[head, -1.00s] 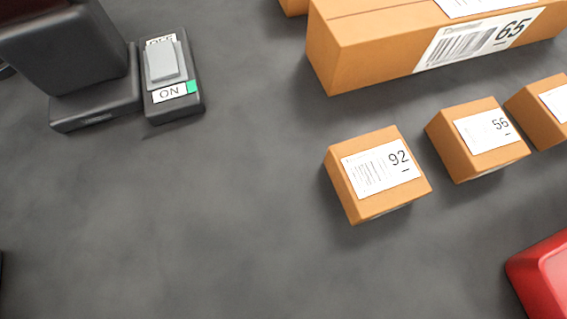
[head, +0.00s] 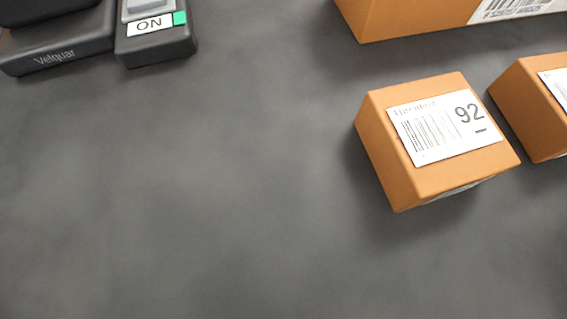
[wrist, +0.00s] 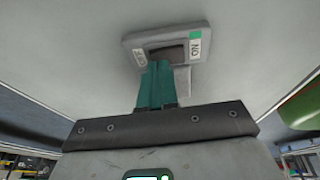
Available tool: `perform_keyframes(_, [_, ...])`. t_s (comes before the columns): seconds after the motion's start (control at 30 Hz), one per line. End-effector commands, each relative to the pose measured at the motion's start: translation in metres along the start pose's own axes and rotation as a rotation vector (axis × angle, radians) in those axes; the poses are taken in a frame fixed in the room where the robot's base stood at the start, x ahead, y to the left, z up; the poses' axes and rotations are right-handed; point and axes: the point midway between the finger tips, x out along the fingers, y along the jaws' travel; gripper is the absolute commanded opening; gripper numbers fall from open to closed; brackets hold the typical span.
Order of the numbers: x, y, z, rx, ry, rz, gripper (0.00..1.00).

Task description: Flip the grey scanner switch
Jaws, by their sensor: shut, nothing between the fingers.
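The scanner switch (head: 155,52) is at the top left of the head view, cut off by the upper edge. Its white ON label and green mark show, with part of the grey rocker (head: 146,8) above them. The OFF end is out of that view. In the wrist view the switch (wrist: 168,37) shows both its OFF and ON labels. My gripper (wrist: 158,66) has its teal fingers shut, with the tips overlapping the switch near the rocker, towards the OFF side. I cannot tell whether they touch it. My gripper is not in the head view.
The black scanner base (head: 62,52) stands left of the switch. An orange box marked 92 (head: 385,150) lies at the right, with another box (head: 530,105) beside it and a larger one (head: 400,20) behind. The dark tabletop (head: 200,200) between is clear.

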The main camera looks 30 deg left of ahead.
Motion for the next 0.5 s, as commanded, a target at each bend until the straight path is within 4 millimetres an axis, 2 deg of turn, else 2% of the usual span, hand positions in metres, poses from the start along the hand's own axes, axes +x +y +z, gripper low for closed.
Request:
perform_keyframes(0.33, [0.0,0.0009,0.0001,0.002,0.0,-0.006,0.0])
perform_keyframes(0.5, [0.0047,0.0058,0.0016,0.021,-0.001,-0.072,0.0])
